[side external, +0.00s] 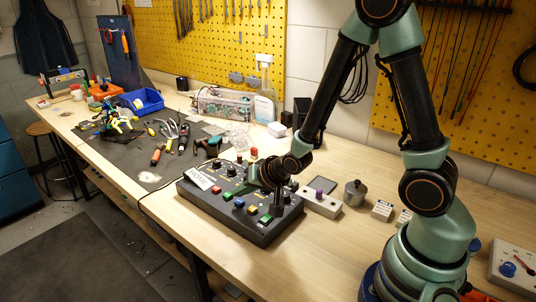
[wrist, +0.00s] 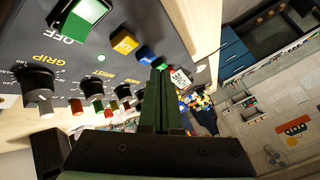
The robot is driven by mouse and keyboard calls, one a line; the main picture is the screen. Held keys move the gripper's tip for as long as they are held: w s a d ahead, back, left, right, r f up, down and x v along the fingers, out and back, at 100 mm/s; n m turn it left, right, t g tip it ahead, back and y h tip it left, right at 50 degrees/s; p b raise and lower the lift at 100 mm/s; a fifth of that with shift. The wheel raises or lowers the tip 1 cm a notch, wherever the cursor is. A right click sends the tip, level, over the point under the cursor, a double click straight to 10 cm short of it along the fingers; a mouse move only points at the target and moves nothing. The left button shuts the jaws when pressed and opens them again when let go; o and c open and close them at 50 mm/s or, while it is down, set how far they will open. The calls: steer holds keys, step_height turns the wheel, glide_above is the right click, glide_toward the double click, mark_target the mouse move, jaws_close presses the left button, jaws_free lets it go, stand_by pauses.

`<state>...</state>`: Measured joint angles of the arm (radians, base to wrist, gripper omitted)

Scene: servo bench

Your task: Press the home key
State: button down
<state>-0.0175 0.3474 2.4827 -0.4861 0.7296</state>
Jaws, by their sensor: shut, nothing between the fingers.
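The wrist view shows a green key (wrist: 82,18) near the word OFF, a yellow key (wrist: 124,42) and a blue key (wrist: 147,56). My gripper (side external: 277,206) is shut and empty, over the right part of the box beside the green key. In the wrist view, its fingers (wrist: 158,75) hide part of the panel; contact cannot be told.
Black knobs (wrist: 38,82) stand on the panel. Tools and a blue bin (side external: 141,102) lie to the left. Bare bench is in front of the pot.

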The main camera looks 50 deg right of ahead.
mark_target(243, 207)
steer(key=shift+r, duration=2.55)
